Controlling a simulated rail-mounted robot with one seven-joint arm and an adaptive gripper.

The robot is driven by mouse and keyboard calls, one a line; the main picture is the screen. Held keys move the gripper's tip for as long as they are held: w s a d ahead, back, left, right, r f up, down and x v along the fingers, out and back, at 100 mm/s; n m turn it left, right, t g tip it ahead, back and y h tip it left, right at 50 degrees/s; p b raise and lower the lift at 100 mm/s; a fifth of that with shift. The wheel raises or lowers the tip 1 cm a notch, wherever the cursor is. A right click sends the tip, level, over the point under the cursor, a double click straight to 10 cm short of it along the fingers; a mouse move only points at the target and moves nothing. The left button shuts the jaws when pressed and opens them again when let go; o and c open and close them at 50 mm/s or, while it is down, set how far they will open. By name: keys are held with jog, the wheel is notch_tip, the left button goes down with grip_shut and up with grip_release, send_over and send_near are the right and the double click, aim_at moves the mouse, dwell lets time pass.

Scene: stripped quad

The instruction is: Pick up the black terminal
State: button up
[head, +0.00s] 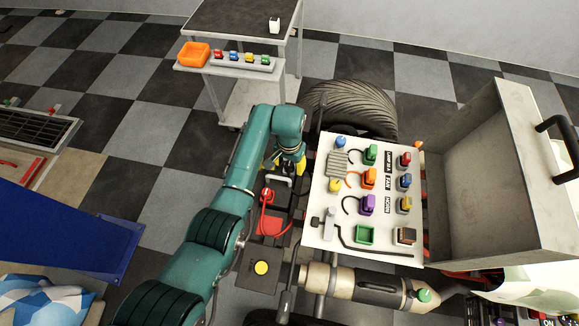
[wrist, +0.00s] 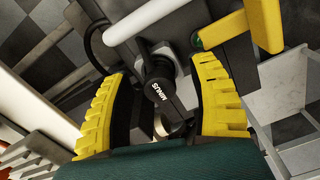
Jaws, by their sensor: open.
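The black terminal (wrist: 157,88), with white lettering, sits between the two yellow fingers in the wrist view. A black cable curves off near it at the upper left. My gripper (wrist: 163,76) is open around the terminal, and gaps show between it and the fingers. Its lower part is partly hidden by my gripper. In the head view my gripper (head: 284,162) is pointed down over the far end of the battery area, and I cannot make out the black terminal there.
A red terminal (head: 267,195) with a red cable is just nearer than my gripper. A white panel (head: 318,222) with coloured connectors stands to the right. A tyre (head: 352,108) is behind. A yellow bar (wrist: 225,28) and a white handle (wrist: 143,20) lie close beyond the fingers.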

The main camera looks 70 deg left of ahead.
aim_at(289, 163)
grip_shut()
notch_tip(289, 163, up, 10)
jog(key=p, duration=0.4)
dwell(0.3)
notch_tip(289, 163, up, 4)
jog(key=p, duration=0.5)
